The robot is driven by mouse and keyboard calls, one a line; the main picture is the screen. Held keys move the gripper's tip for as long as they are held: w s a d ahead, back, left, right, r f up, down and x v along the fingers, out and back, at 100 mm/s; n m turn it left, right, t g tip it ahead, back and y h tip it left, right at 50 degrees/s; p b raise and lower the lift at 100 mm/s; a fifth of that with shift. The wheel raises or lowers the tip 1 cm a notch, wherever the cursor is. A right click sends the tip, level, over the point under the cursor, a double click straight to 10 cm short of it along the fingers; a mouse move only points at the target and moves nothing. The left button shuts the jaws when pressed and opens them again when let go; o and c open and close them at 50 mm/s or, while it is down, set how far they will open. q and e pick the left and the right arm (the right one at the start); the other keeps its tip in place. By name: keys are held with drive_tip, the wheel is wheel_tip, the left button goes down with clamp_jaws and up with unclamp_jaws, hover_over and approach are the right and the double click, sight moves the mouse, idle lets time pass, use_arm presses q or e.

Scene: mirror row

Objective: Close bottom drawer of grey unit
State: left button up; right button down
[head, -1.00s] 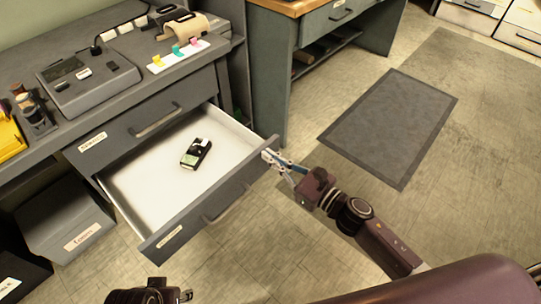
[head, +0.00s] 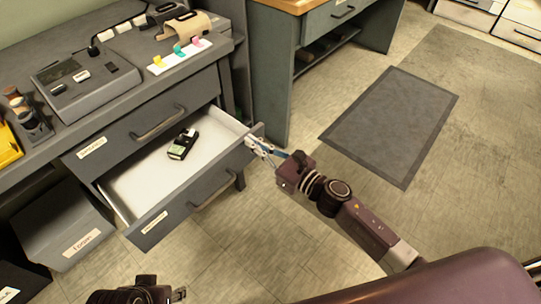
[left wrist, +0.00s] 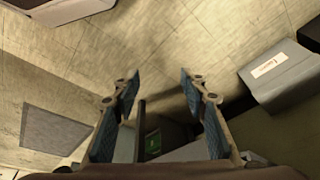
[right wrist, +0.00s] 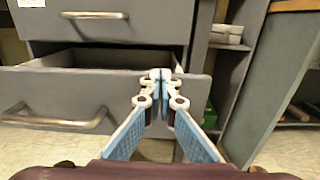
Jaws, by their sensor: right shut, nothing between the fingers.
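The grey unit's bottom drawer (head: 190,203) is partly open, its white inside showing with a small dark device (head: 183,144) lying in it. In the right wrist view, the drawer front (right wrist: 85,98) spans the left and middle, with a bar handle on it. My right gripper (head: 252,141) is shut and empty, its tips at the right end of the drawer front. In the right wrist view, the fingertips (right wrist: 160,76) meet at the front's upper edge, seemingly touching it. My left gripper (left wrist: 160,75) is open and empty, low over the floor, away from the drawer.
The drawer above (head: 150,122) is shut. A grey lidded box (head: 62,228) stands on the floor left of the open drawer. A second bench (head: 272,85) stands to the right of the unit. A dark mat (head: 390,125) lies on the clear floor.

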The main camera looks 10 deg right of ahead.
sight(176, 220)
drive_tip(key=b+x, duration=0.1)
drive_tip(key=x, duration=0.4)
drive_tip(key=shift+w+a+f, duration=0.1)
drive_tip(key=shift+w+a, duration=0.05)
drive_tip(key=shift+w, duration=0.05)
use_arm(q)
drive_tip(key=w+d+r+t+b, duration=0.1)
drive_tip(key=w+r+t, duration=0.1)
drive_tip(key=w, duration=0.2)
drive_tip(key=w+d+r+t+h+b, duration=0.1)
drive_tip(key=w+r+t, duration=0.1)
drive_tip(key=w, duration=0.2)
drive_tip(key=w+d+r+t+b, duration=0.1)
drive_tip(key=w+r+t+b, duration=0.1)
drive_tip(key=w+r, duration=0.1)
drive_tip(key=shift+w+d+t+h, duration=0.25)
drive_tip(key=shift+w+t+h, duration=0.15)
drive_tip(key=shift+w, duration=0.5)
drive_tip(key=shift+w+d+r, duration=0.2)
drive_tip(key=shift+w+r, duration=0.05)
drive_tip(key=shift+r, duration=0.25)
drive_tip(key=shift+t, duration=0.3)
use_arm(e)
drive_tip(key=x, duration=1.2)
drive_tip(key=shift+w+a+r, duration=0.15)
drive_tip(key=shift+w+r, duration=0.1)
drive_tip(key=shift+w, duration=0.05)
